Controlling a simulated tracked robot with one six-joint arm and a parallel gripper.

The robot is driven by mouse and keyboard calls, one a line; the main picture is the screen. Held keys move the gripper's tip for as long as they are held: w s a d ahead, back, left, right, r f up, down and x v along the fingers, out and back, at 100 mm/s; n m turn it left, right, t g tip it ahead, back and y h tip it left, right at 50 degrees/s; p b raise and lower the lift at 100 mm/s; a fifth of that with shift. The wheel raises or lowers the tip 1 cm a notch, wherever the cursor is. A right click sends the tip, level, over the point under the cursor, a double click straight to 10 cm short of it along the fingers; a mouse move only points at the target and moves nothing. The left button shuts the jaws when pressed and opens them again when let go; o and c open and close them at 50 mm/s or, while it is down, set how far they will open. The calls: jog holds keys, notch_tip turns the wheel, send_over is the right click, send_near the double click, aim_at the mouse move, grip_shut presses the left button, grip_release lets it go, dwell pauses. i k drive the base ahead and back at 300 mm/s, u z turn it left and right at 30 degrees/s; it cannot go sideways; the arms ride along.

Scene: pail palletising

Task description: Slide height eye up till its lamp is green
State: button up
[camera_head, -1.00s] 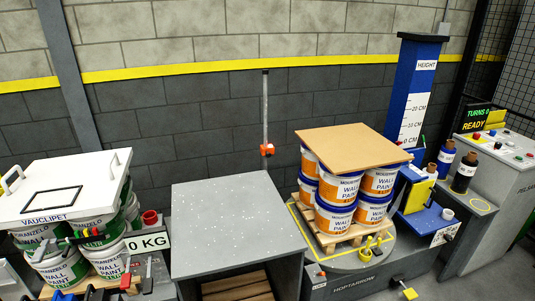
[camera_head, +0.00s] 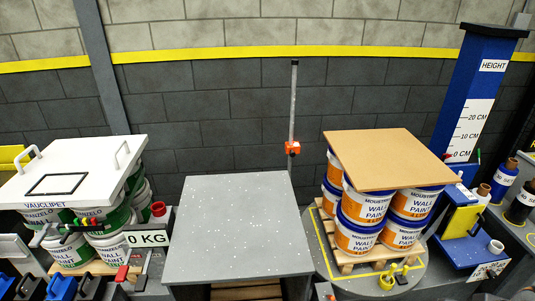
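The blue column (camera_head: 475,85) labelled HEIGHT stands at the right, with a white scale (camera_head: 470,130) marked 0, 10 and 20 CM. A small red part (camera_head: 448,156) shows near the 0 CM mark, by the board's corner. An orange block (camera_head: 292,148) sits low on a thin grey upright post (camera_head: 293,100) behind the grey table. I cannot tell which of these is the height eye. No green-lit lamp can be made out on either. My gripper is not in view.
A brown board (camera_head: 385,158) lies on stacked wall paint pails (camera_head: 361,205) on a pallet on the round turntable (camera_head: 410,278). The grey table (camera_head: 240,225) is bare on top. A white VAUCLIPET lid (camera_head: 75,172) covers pails at left. Blue and yellow fixtures (camera_head: 462,222) stand right.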

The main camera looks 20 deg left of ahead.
aim_at(292, 150)
jog(key=u, duration=0.55)
jog(key=i, duration=0.95)
jog(key=u, duration=0.5)
